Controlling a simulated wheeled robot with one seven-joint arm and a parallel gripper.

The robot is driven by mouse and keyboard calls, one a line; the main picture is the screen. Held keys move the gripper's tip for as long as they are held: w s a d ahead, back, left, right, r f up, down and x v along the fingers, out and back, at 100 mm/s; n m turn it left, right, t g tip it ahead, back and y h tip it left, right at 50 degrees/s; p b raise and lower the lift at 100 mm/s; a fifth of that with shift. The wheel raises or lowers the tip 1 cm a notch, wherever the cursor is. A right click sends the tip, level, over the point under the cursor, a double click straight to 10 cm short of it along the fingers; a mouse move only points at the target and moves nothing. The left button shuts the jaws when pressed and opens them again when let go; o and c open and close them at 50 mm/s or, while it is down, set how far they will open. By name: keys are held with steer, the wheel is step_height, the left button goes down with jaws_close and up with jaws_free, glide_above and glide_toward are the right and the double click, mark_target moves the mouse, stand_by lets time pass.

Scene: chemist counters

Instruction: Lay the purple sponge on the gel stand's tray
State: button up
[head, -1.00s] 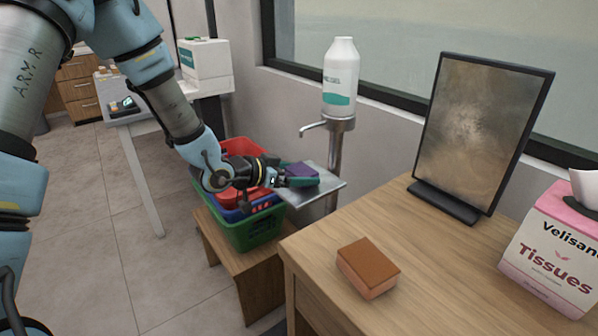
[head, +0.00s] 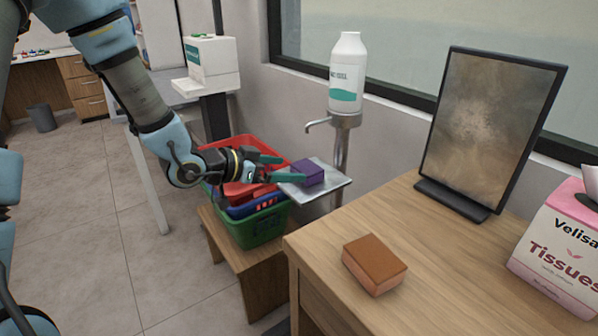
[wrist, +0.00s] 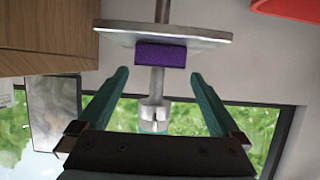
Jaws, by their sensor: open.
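The purple sponge (head: 308,173) lies on the metal tray (head: 328,190) of the gel stand, below the white gel bottle (head: 347,75). In the wrist view, the sponge (wrist: 161,54) rests against the tray (wrist: 110,33), beyond and between the spread fingers (wrist: 160,95). The stand's post (head: 341,150) rises behind the tray.
Stacked red, blue and green baskets (head: 250,231) sit on a low wooden bench (head: 238,262) below my gripper. A wooden counter (head: 400,255) at the right holds a brown-orange sponge (head: 374,264), a framed panel (head: 490,125) and a tissue box (head: 560,240).

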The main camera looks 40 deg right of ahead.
steer(key=w+a+n+t+y, duration=0.35)
steer(key=w+a, duration=0.35)
steer(key=a, duration=0.6)
steer(key=w+a+n+t+y, duration=0.3)
steer(key=w+a+n+y, duration=0.3)
steer(key=a, duration=0.6)
steer(key=s+a+r+n+g+y, duration=0.1)
steer(key=s+a+n, duration=0.3)
steer(key=a, duration=0.5)
steer(key=s+a+r+n+g+y, duration=0.1)
steer(key=s+a+n+g+y, duration=0.1)
steer(key=a, duration=0.7)
steer(key=s+n+g, duration=0.1)
steer(key=s+n, duration=0.1)
steer(key=s, duration=0.1)
steer(key=shift+y, duration=0.35)
steer(key=shift+s, duration=0.1)
steer(key=shift+r, duration=0.15)
